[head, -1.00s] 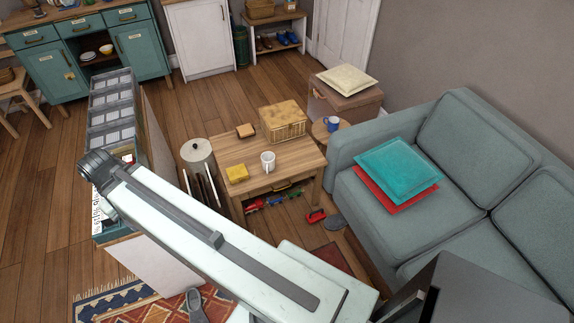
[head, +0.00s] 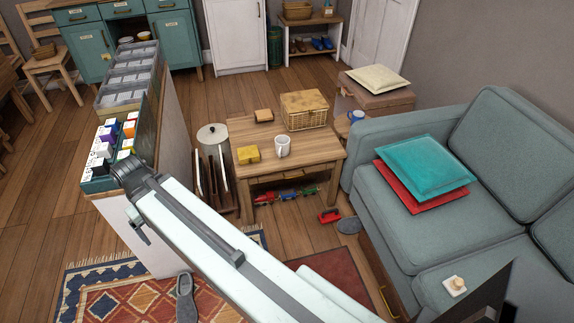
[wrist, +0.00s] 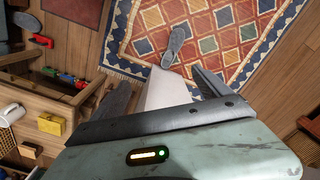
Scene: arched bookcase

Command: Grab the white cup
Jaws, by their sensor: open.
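The white cup (head: 282,147) stands upright on the wooden table (head: 320,152) in the head view. In the wrist view the cup (wrist: 11,115) is at the left edge, partly cut off. My gripper (wrist: 160,80) is open in the wrist view, its two dark fingers apart. It is well away from the cup, which lies to its left in that view. A pale white surface shows between the fingers; I cannot tell whether it is near. In the head view my arm reaches to the left, in front of the table.
A yellow box (head: 248,154) and a wicker basket (head: 304,110) share the tabletop with the cup. A grey sofa (head: 380,125) stands to the right. A low shelf unit with white sides (head: 165,215) stands to the left. A patterned rug (wrist: 205,40) with a grey slipper covers the floor.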

